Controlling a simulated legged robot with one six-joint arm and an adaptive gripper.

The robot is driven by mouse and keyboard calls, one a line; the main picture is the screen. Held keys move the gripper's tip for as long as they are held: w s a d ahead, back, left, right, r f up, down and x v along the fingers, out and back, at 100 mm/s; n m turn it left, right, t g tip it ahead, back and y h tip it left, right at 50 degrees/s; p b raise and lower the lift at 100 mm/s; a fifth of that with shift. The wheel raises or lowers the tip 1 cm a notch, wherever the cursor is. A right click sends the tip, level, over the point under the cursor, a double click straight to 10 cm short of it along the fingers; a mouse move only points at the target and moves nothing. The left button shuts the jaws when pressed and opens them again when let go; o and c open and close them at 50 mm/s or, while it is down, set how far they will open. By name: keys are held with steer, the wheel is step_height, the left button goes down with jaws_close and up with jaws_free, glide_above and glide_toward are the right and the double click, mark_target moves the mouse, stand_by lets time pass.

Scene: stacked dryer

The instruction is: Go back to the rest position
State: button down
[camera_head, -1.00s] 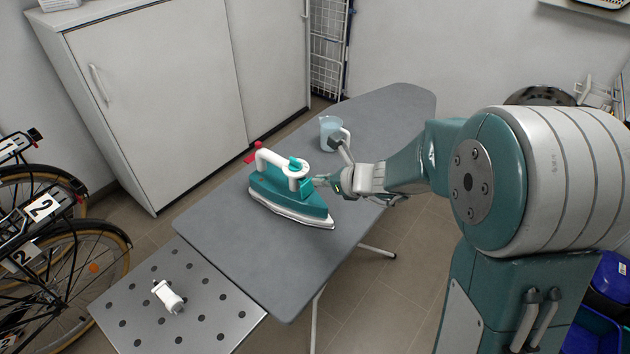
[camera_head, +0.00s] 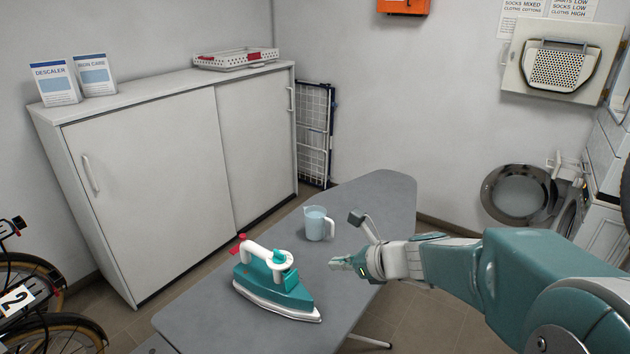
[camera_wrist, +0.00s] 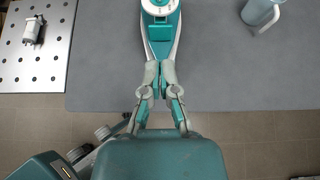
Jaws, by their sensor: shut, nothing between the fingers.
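My gripper (camera_head: 343,263) is shut and empty above the near right edge of the grey ironing board (camera_head: 208,312). A clear measuring jug (camera_head: 315,222) with a white handle stands on the board behind the gripper.
A white sliding-door cabinet (camera_head: 150,185) stands behind the board, with boxes (camera_head: 55,83) and a tray (camera_head: 235,58) on top. Bicycles (camera_head: 50,325) are at the left. An open dryer door (camera_head: 520,192) is at the right. A perforated plate (camera_wrist: 52,60) holds a small white part (camera_wrist: 33,30).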

steer(key=s+r+n+g+h, duration=0.2)
steer(key=s+r+n+h, duration=0.1)
steer(key=s+n, duration=1.05)
steer(key=s+d+r+n+h, duration=0.1)
steer(key=s+d+n+h, duration=0.5)
steer(key=n, duration=0.5)
steer(key=s+d, duration=0.2)
steer(key=s, duration=0.1)
steer(key=shift+n+t, duration=0.3)
steer(key=shift+n, duration=0.05)
